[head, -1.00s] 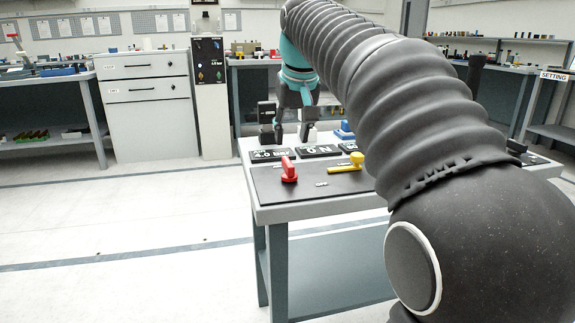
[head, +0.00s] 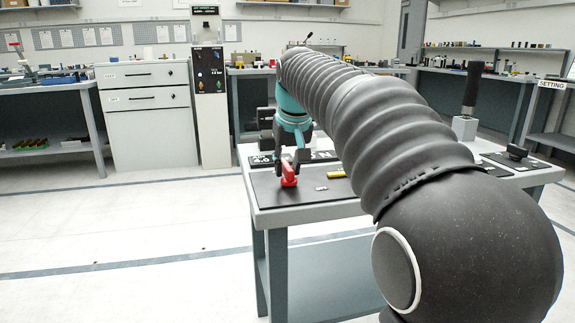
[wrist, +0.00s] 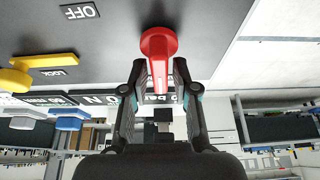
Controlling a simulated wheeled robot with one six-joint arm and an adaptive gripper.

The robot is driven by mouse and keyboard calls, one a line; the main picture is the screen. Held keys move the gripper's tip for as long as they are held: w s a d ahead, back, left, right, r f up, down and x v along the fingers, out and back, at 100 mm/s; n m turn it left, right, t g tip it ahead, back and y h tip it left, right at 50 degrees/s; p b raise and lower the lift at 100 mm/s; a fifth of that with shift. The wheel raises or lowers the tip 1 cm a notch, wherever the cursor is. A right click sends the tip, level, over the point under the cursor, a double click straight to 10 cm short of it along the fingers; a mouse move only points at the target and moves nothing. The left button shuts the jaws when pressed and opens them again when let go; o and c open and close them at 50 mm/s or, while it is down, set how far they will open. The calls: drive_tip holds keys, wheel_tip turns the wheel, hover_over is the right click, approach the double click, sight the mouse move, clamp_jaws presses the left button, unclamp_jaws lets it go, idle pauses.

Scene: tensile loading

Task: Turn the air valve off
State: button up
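A red valve handle (head: 289,181) stands on the dark panel on top of the grey bench (head: 310,212). In the wrist view the red handle (wrist: 158,45) has a round hub and a lever pointing toward my gripper. My gripper (head: 288,166) is over it, pointing down. In the wrist view its two fingers (wrist: 156,85) are open, one on each side of the red lever, with a visible gap on both sides. A plate reading OFF (wrist: 79,11) lies left of the handle there.
A yellow lever (wrist: 15,72) by a LOCK label (wrist: 55,73) is left of the red handle in the wrist view, with blue parts (wrist: 70,119) beyond. A black upright handle (head: 471,88) stands at the bench's right. Open floor lies left of the bench.

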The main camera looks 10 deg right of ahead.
clamp_jaws()
drive_tip(key=m+h+p, duration=0.1)
drive_tip(key=m+p, duration=0.1)
drive_tip(key=m, duration=0.1)
drive_tip(key=shift+r, duration=0.15)
drive_tip(key=m+p, duration=0.1)
drive_tip(key=m+h+p, duration=0.1)
drive_tip(key=m, duration=0.1)
drive_tip(key=m+g+h+p, duration=0.1)
drive_tip(key=m, duration=0.1)
drive_tip(key=shift+s+d, duration=0.1)
drive_tip(key=shift+d, duration=0.2)
drive_tip(key=m+p, duration=0.1)
drive_tip(key=m, duration=0.1)
drive_tip(key=m+g+h+p, duration=0.1)
drive_tip(key=m, duration=0.2)
drive_tip(key=shift+s+d+p, duration=0.15)
drive_tip(key=shift+p, duration=0.25)
drive_tip(key=m+g+p, duration=0.1)
drive_tip(key=m, duration=0.1)
drive_tip(key=m+g+p, duration=0.1)
drive_tip(key=m, duration=0.1)
drive_tip(key=shift+s+m, duration=0.2)
drive_tip(key=shift+m, duration=0.2)
drive_tip(key=shift+o, duration=2.4)
unclamp_jaws()
